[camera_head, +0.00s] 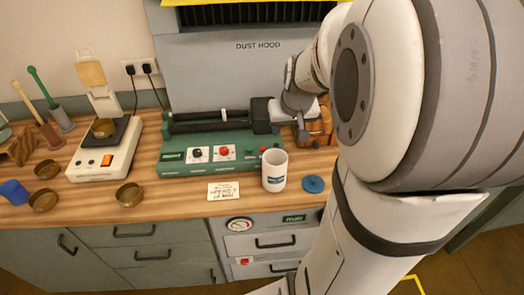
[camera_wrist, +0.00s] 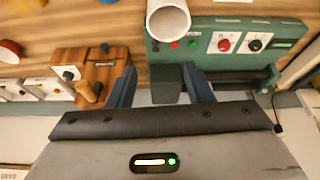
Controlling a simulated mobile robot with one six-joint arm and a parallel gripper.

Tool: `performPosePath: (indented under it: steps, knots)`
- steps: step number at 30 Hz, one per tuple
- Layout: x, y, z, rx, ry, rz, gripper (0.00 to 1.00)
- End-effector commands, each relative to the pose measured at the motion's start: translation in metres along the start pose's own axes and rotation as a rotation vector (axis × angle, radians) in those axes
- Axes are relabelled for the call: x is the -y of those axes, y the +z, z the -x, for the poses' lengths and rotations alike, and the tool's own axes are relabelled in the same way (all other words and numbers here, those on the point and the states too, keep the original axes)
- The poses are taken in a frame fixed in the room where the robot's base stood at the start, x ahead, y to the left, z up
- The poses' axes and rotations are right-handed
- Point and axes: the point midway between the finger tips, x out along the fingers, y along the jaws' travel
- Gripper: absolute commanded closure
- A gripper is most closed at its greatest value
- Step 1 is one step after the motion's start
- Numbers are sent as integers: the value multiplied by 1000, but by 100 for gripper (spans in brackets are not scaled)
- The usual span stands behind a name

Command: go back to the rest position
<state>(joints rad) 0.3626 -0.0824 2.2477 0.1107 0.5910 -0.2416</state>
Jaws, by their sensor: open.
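My gripper (camera_wrist: 159,69) is open in the wrist view, with its two dark blue-grey fingers apart and nothing between them. In the head view my arm reaches from the right to the back of the table, its wrist above the right end of the green roller machine (camera_head: 185,168); the fingers are hard to make out there. The machine also shows in the wrist view (camera_wrist: 205,60), close to the right finger. A brown wooden box with knobs (camera_wrist: 107,72) is close to the left finger.
A white mug (camera_head: 275,172) stands before the machine, beside a blue disc (camera_head: 314,184) and a card (camera_head: 223,192). A scale (camera_head: 92,166) and several brass dishes (camera_head: 129,195) are at left. The dust hood (camera_head: 258,75) rises behind. My arm hides the table's right side.

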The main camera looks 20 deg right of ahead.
Motion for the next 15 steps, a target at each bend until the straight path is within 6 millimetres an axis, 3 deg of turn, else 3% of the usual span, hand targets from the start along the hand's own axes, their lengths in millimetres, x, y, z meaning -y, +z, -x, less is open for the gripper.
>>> performPosePath:
  steps: [5,8,11,15]
  knots:
    - [1,1,0,0,-1,1,53]
    - [12,10,6,4,-8,18,53]
    - [36,32,18,14,-25,53,53]
    - [70,80,38,40,-49,114,53]
